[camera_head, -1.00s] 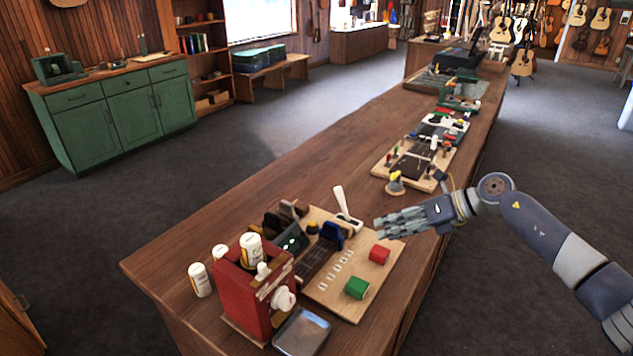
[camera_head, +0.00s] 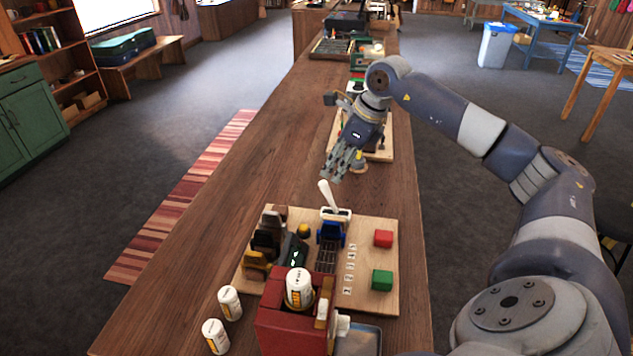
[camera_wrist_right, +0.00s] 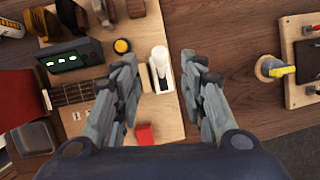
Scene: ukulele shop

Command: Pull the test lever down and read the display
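The white test lever (camera_head: 327,196) stands up from a slotted white base on the wooden test board (camera_head: 385,291), leaning slightly left. In the right wrist view the lever (camera_wrist_right: 160,62) shows between my open fingers, which do not touch it. My right gripper (camera_head: 339,166) is in the air just beyond the lever. The small dark display box (camera_head: 297,252) is beside the fretboard piece; in the right wrist view its display (camera_wrist_right: 65,62) shows lit green marks too small to read. My left gripper is not in view.
A red box (camera_head: 283,325) with a white canister (camera_head: 299,288) stands in front of the board. Red (camera_head: 383,238) and green (camera_head: 382,280) blocks sit at its right. Other wooden boards lie farther along the bench.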

